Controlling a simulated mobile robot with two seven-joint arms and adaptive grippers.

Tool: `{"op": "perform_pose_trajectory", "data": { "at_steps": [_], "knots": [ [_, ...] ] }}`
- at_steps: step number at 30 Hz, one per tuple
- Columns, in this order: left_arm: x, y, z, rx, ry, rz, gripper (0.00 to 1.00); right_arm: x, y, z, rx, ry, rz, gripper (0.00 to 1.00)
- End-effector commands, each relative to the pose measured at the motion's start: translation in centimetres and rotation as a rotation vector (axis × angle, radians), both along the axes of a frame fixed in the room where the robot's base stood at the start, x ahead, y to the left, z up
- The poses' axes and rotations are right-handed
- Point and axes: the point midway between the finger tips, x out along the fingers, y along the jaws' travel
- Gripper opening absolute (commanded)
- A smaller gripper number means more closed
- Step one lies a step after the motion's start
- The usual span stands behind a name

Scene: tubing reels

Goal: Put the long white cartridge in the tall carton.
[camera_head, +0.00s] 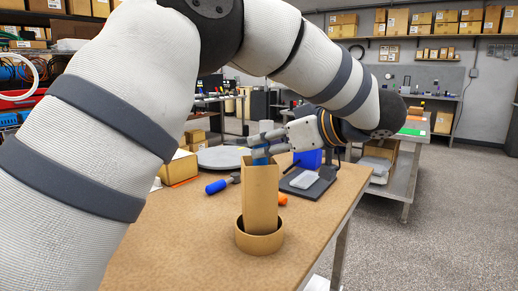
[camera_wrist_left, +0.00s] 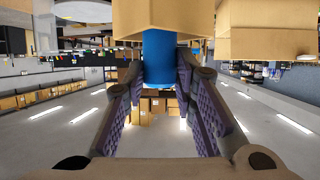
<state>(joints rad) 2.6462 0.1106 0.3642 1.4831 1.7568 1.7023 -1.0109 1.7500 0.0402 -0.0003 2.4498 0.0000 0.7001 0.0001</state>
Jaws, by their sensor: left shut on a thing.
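The tall carton (camera_head: 262,205) stands upright on the workbench inside a low round brown ring (camera_head: 259,241). My left gripper (camera_head: 262,146) is at the carton's open top, shut on a blue cylindrical piece (camera_head: 260,158). In the left wrist view, my left gripper's fingers (camera_wrist_left: 158,95) lie on both sides of this blue piece (camera_wrist_left: 159,56). Its far end goes behind the rim of the carton (camera_wrist_left: 165,15). No long white body shows clearly, so I cannot tell whether the blue piece is an end of the white cartridge. The carton's inside is hidden. My right gripper is out of view.
A blue-handled tool (camera_head: 217,186) lies left of the carton, and a small orange piece (camera_head: 282,199) is right of it. A dark stand (camera_head: 319,184) with a white block (camera_head: 303,180) sits behind to the right. The bench's front left looks clear.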

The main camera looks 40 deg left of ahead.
Motion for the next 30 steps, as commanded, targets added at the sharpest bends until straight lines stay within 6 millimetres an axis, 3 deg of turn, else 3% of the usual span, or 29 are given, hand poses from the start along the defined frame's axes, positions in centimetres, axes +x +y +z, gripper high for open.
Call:
{"op": "perform_pose_trajectory", "data": {
  "at_steps": [3, 15, 16, 27, 30],
  "knots": [
    [0.2, -0.4, -1.1, 0.001, -0.001, 0.002, 0.0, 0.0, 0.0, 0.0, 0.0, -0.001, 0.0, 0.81],
    [0.1, -0.4, -1.6, 0.001, -0.002, 0.002, 0.0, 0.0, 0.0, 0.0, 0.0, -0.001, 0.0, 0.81],
    [0.1, -0.4, -1.6, -0.001, -0.002, 0.002, 0.32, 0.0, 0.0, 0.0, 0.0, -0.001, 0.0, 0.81],
    [0.2, -0.4, -1.1, -0.001, -0.001, 0.003, 0.34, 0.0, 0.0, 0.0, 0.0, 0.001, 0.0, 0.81],
    [0.3, -2.3, -0.6, 0.0, 0.002, -0.001, 0.34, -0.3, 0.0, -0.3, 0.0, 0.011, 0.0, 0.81]
  ]
}}
